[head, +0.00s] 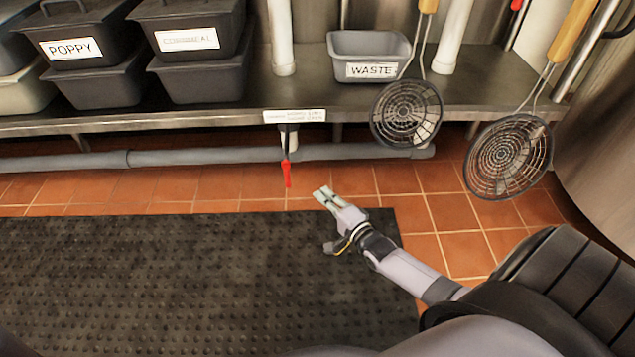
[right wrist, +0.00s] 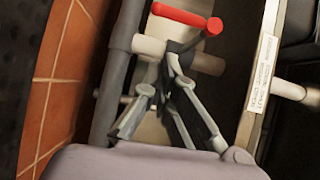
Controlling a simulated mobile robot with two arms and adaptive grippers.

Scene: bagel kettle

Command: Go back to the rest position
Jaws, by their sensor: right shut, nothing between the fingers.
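My right gripper (head: 326,195) is shut and empty, held out over the tiled floor near the back edge of the black mat. In the right wrist view its fingers (right wrist: 172,62) come together in front of the red-handled valve lever (right wrist: 183,18). That red lever also shows in the head view (head: 287,172), hanging below the shelf edge, a little up and left of the gripper. I cannot tell from these frames whether they touch; in the head view they look apart. My left gripper is not in view.
A metal shelf (head: 215,118) holds a POPPY bin (head: 75,48), other dark bins and a grey WASTE bin (head: 368,50). Two skimmers (head: 407,112) (head: 508,155) hang at the right, near a large metal vessel (head: 605,150). A grey pipe (head: 205,156) runs under the shelf. The black mat (head: 150,270) is clear.

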